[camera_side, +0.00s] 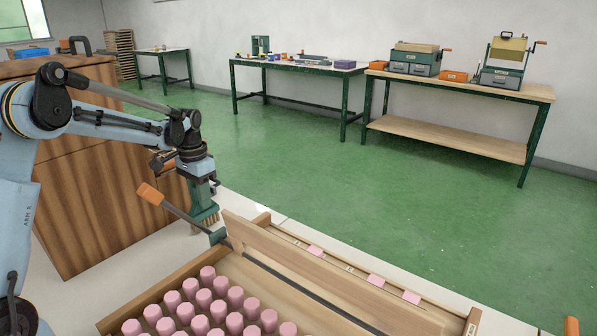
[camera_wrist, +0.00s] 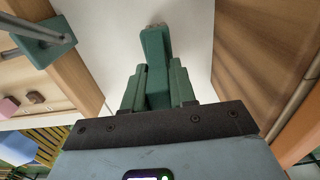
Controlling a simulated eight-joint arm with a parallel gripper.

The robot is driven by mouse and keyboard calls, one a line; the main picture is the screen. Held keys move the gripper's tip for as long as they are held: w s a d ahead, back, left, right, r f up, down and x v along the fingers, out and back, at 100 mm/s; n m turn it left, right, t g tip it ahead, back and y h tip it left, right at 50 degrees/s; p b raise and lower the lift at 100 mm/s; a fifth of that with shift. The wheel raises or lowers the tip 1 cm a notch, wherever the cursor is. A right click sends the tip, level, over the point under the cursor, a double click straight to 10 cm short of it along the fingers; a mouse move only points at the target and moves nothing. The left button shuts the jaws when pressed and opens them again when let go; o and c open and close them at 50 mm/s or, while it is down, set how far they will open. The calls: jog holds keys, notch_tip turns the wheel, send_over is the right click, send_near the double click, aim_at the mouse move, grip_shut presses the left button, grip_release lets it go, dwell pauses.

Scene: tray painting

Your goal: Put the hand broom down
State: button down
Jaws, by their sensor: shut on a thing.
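My gripper (camera_side: 202,192) is shut on the hand broom (camera_side: 205,213), a green block with short brown bristles pointing down. In the wrist view the broom (camera_wrist: 155,60) stands out between the two green fingers (camera_wrist: 157,88), over a white surface. In the side view it hangs just left of the wooden tray's far left corner, above the white tabletop (camera_side: 155,252). Whether the bristles touch the tabletop I cannot tell. The gripper partly hides the broom's upper part.
A tool with an orange handle (camera_side: 150,194), a metal rod and a green end block (camera_wrist: 42,38) leans close by. The wooden tray (camera_side: 150,289) holds several pink cylinders (camera_side: 208,273). Pink pieces (camera_side: 376,281) lie along its far ledge. A brown wooden cabinet (camera_side: 95,220) stands behind.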

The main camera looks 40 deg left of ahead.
jog(key=shift+f, duration=0.35)
jog(key=c, duration=0.9)
grip_release()
jog(key=shift+r, duration=0.1)
